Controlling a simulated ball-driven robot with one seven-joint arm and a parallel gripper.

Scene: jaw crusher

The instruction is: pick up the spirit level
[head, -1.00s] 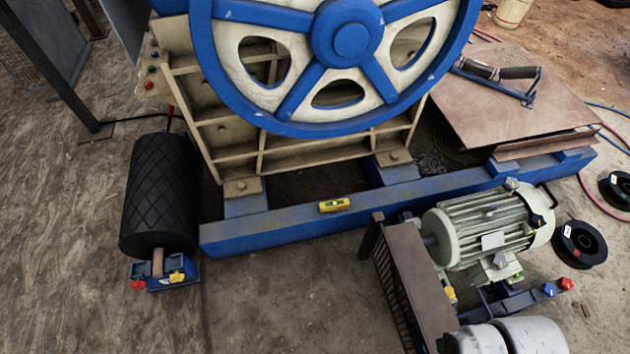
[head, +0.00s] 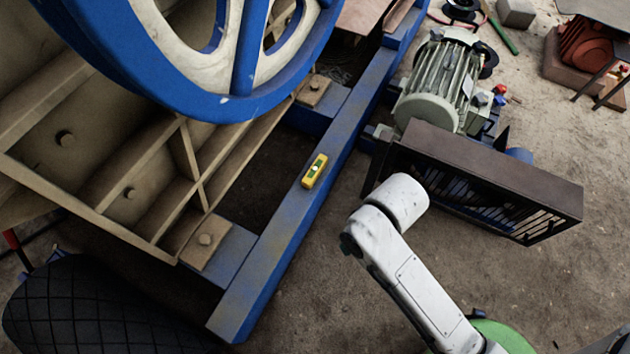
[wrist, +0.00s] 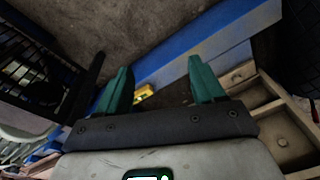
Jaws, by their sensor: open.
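The spirit level (head: 315,171) is small and yellow with a green vial. It lies on the top of the blue beam (head: 262,262) of the crusher frame in the head view. In the wrist view the level (wrist: 145,94) shows between the fingers, close beside the left one, which may cover part of it. My gripper (wrist: 162,80) has two green fingers spread wide apart with nothing held between them. The level lies beyond the fingers, on the beam. In the head view my white arm shows at lower centre, but the gripper itself cannot be made out.
The blue flywheel (head: 235,105) and ribbed crusher body (head: 105,175) stand left of the beam. A motor (head: 440,85) and a brown belt guard (head: 490,170) stand to the right. A black patterned roller (head: 80,310) lies at lower left. Bare ground lies right of the beam's near end.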

